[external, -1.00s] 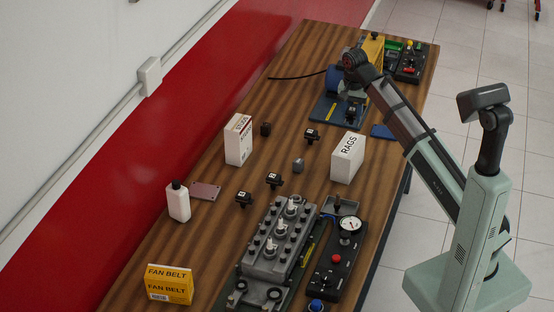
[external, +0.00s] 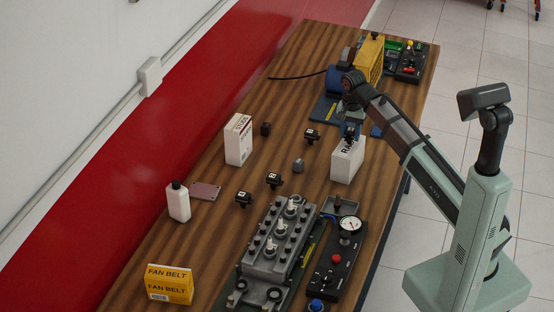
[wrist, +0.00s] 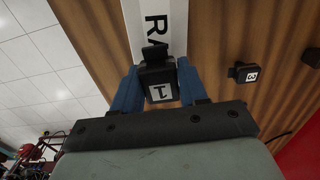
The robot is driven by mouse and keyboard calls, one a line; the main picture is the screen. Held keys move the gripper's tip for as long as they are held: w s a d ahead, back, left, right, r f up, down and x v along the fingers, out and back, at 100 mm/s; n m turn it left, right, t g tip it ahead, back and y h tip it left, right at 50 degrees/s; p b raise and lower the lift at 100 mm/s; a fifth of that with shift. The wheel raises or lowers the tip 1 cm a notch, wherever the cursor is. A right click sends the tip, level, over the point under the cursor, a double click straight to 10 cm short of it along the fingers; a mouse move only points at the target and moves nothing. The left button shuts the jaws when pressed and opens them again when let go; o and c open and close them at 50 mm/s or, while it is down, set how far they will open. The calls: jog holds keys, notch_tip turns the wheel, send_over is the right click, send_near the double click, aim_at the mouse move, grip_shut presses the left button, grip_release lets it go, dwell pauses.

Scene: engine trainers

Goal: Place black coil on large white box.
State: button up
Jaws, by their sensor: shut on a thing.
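My gripper (external: 350,131) is shut on a black coil (wrist: 158,82) with a white "1" label. In the wrist view the coil sits between the two blue fingers (wrist: 157,75). I cannot tell whether the coil touches the box. Another white box (external: 238,141) with red and dark print stands to the left.
Other black coils stand on the table: one (external: 312,136) left of the RAGS box, two (external: 274,181) (external: 243,199) nearer. A small grey part (external: 298,165) is beside the box. An engine block (external: 278,245) and gauge panel (external: 337,258) fill the near side.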

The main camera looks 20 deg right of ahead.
aim_at(350, 130)
jog(key=shift+f, duration=0.1)
jog(key=o, duration=1.1)
jog(key=shift+o, duration=0.2)
jog(key=shift+r, duration=3.95)
